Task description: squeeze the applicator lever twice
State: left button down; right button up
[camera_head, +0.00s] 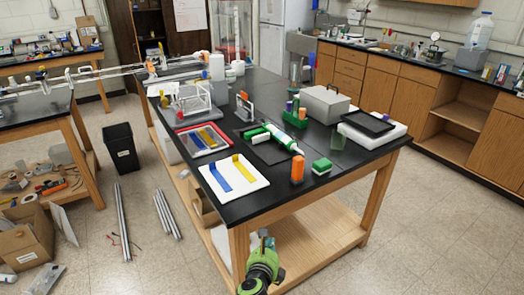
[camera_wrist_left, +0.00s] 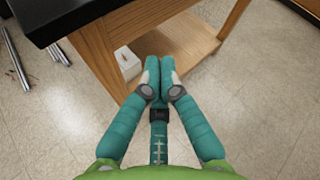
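A green and white tool that looks like the applicator (camera_head: 281,138) lies on a dark mat (camera_head: 262,150) on the black-topped table (camera_head: 232,209). Its lever is too small to make out for sure. My left gripper (camera_head: 266,240) is in front of the table's near edge, well away from the applicator. In the left wrist view its teal fingers (camera_wrist_left: 157,77) are together with nothing between them, above the floor beside the table's wooden leg. My right gripper is not in view.
A grey box (camera_head: 325,103) stands behind the applicator. A wooden lower shelf (camera_wrist_left: 188,48) juts out below.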

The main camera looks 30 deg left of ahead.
aim_at(260, 139)
jog(key=i+j, duration=0.3)
jog(key=i, duration=0.15)
jog(key=i+j, duration=0.3)
jog(key=i, duration=0.15)
jog(key=i+j, duration=0.3)
jog(key=i, duration=0.15)
